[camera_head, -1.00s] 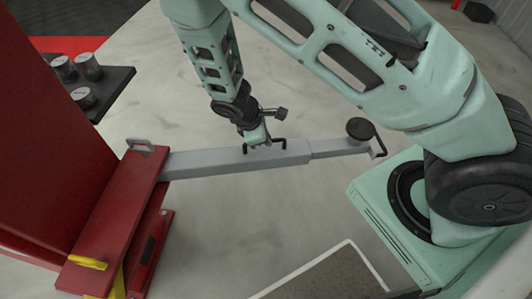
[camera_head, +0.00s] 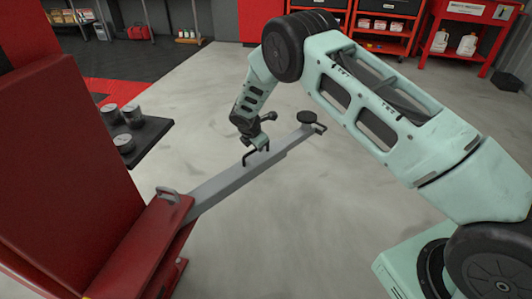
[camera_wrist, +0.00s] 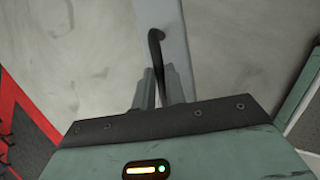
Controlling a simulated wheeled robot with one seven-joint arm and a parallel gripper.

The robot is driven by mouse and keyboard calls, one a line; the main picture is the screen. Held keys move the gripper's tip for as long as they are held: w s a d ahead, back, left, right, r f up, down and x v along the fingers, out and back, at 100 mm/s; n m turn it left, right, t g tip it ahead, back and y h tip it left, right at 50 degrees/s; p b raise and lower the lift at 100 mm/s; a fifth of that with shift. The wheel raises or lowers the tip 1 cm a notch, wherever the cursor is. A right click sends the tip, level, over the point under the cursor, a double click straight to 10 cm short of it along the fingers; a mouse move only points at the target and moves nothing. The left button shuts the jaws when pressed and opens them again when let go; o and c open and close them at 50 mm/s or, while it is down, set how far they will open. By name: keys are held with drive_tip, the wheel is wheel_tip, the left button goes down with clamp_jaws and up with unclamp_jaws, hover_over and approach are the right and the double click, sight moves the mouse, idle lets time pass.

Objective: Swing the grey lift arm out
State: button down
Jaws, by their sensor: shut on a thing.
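The grey lift arm (camera_head: 228,180) runs from the red lift carriage (camera_head: 140,240) at the lower left up and right to its free end. A round black pad (camera_head: 307,117) sits on that end. A black handle (camera_head: 248,156) stands on top of the arm, and it also shows in the wrist view (camera_wrist: 156,42). My gripper (camera_head: 258,146) is above the outer half of the arm, at the handle. In the wrist view my gripper (camera_wrist: 159,88) has its fingers on both sides of the handle, shut on it. The fingers hide part of the handle.
A red lift post (camera_head: 70,160) fills the left side. A dark tray (camera_head: 140,138) with several metal cylinders juts from it, left of the arm. Red shelves (camera_head: 385,25) stand at the back. The grey floor (camera_head: 330,220) around the arm's end is clear.

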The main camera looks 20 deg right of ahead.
drive_tip(key=shift+w+a+r+n, duration=0.15)
drive_tip(key=shift+w+a+n, duration=0.2)
drive_tip(key=shift+w, duration=0.35)
drive_tip(key=c, duration=1.5)
unclamp_jaws()
drive_tip(key=shift+w+a, duration=0.1)
drive_tip(key=shift+o, duration=0.2)
drive_tip(key=shift+r, duration=0.2)
drive_tip(key=p+v, duration=0.1)
drive_tip(key=v, duration=1.6)
drive_tip(key=shift+s, duration=0.2)
